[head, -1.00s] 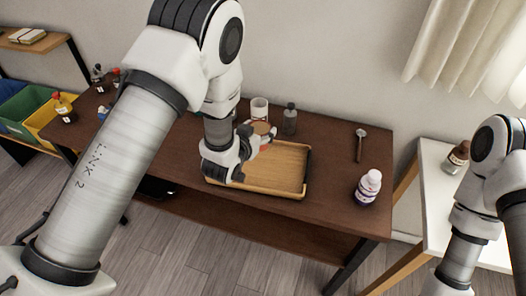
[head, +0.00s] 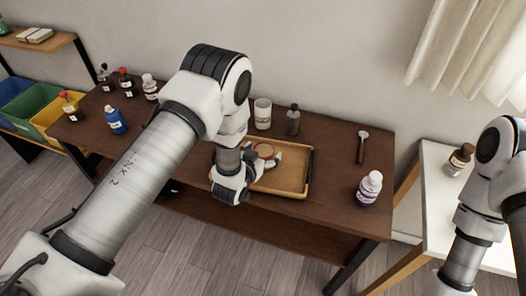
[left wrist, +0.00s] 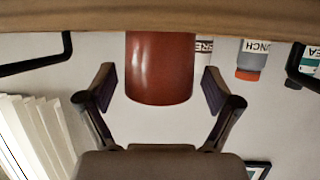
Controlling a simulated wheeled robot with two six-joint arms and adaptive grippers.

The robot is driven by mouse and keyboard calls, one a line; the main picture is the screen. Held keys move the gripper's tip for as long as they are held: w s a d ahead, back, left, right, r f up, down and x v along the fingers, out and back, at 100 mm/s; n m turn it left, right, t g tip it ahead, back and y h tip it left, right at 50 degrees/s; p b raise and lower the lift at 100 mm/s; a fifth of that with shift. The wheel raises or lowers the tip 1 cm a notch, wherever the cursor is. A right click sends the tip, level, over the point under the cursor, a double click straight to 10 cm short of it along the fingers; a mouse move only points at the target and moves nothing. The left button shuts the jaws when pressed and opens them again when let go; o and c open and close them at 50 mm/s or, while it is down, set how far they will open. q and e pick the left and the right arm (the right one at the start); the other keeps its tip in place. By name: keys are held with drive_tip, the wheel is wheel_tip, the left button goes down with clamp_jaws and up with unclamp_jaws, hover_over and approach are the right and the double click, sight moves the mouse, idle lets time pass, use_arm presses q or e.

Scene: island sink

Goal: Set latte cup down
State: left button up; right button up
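The latte cup (left wrist: 160,70) is reddish brown and shows inverted in the left wrist view, its base against the wooden tray (left wrist: 100,18). In the head view its round light-brown top (head: 264,150) shows over the tray (head: 290,182), partly hidden by my left gripper (head: 268,160). In the left wrist view my left gripper (left wrist: 160,92) has its fingers apart, one on each side of the cup, with a visible gap on both sides. The cup looks upright on the tray. My right arm is at the right edge; its gripper is out of frame.
A white canister (head: 262,114) and a grey bottle (head: 292,120) stand behind the tray. A spoon-like utensil (head: 362,146) and a white-capped bottle (head: 369,188) are to the right. Several bottles, including a blue one (head: 115,121), stand at the left. The table between tray and utensil is clear.

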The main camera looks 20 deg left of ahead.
use_arm(q)
drive_tip(key=shift+r, duration=0.1)
drive_tip(key=shift+r, duration=0.2)
drive_tip(key=shift+s, duration=0.35)
drive_tip(key=b+v, duration=0.2)
drive_tip(key=v, duration=0.9)
drive_tip(key=s+a+f+g, duration=0.2)
drive_tip(key=s+f+g, duration=0.2)
drive_tip(key=s, duration=0.4)
drive_tip(key=s+a+f+n+g+y, duration=0.1)
drive_tip(key=s+f+g, duration=0.4)
drive_tip(key=s+f, duration=0.2)
drive_tip(key=s+a+f+n+g+y, duration=0.1)
drive_tip(key=s+f+g, duration=0.3)
drive_tip(key=s, duration=0.6)
drive_tip(key=shift+s+a+f+g, duration=0.35)
drive_tip(key=shift+a+f+g, duration=0.05)
drive_tip(key=shift+a+f, duration=0.5)
